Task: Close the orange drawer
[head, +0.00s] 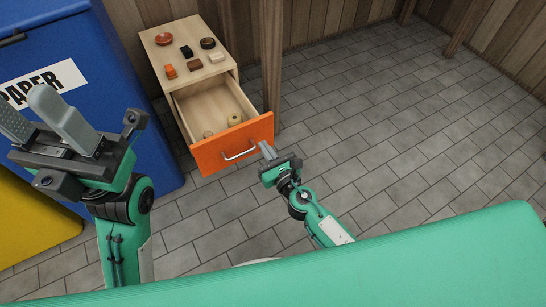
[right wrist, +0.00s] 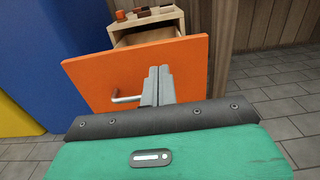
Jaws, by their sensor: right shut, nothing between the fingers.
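The orange drawer (head: 222,150) is pulled out of a light wooden cabinet (head: 214,80). Its orange front, with a silver handle (head: 240,154), also shows large in the right wrist view (right wrist: 95,82). A couple of small round things (head: 234,119) lie inside the drawer. My right gripper (head: 265,150) is shut and empty, with its fingertips at the drawer front, right of the handle. I cannot tell whether they touch it. My left gripper (head: 42,122) is raised at the left, its fingers apart and empty, far from the drawer.
Several small items, including a reddish bowl (head: 164,39), stand on the cabinet top. A blue paper bin (head: 110,120) is left of the cabinet, with a yellow bin (head: 30,225) nearer. A wooden post (head: 271,60) is right of the cabinet. The tiled floor (head: 400,130) at right is clear.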

